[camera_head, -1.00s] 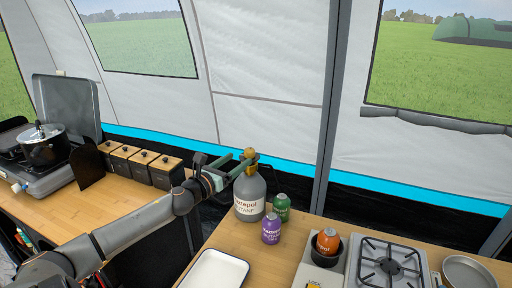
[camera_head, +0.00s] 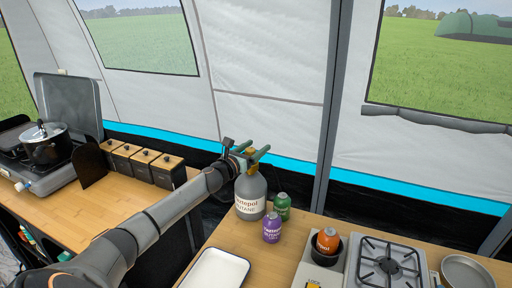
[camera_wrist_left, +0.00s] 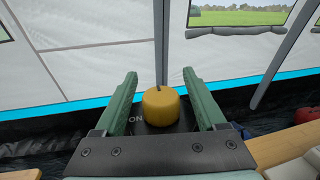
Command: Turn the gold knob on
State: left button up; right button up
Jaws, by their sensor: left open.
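The gold knob (camera_wrist_left: 161,105) sits between the two green fingers of my left gripper (camera_wrist_left: 160,100) in the left wrist view. The fingers are open, with a gap on each side of the knob. The knob has a dark mark at its top, and the letters "ON" show at its left. In the head view the knob is mostly hidden behind my left gripper (camera_head: 259,154), which is at the top of the grey butane cylinder (camera_head: 250,188). My right gripper is not in view.
A purple can (camera_head: 272,229) and a green can (camera_head: 282,205) stand right of the cylinder. A white tray (camera_head: 243,259) lies in front. A camping stove (camera_head: 388,265) and an orange canister (camera_head: 327,240) are at the right. The tent wall (camera_head: 270,120) is behind.

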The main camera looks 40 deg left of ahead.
pick_arm(q)
jog(key=shift+w, duration=0.2)
jog(key=shift+c, duration=0.4)
grip_shut()
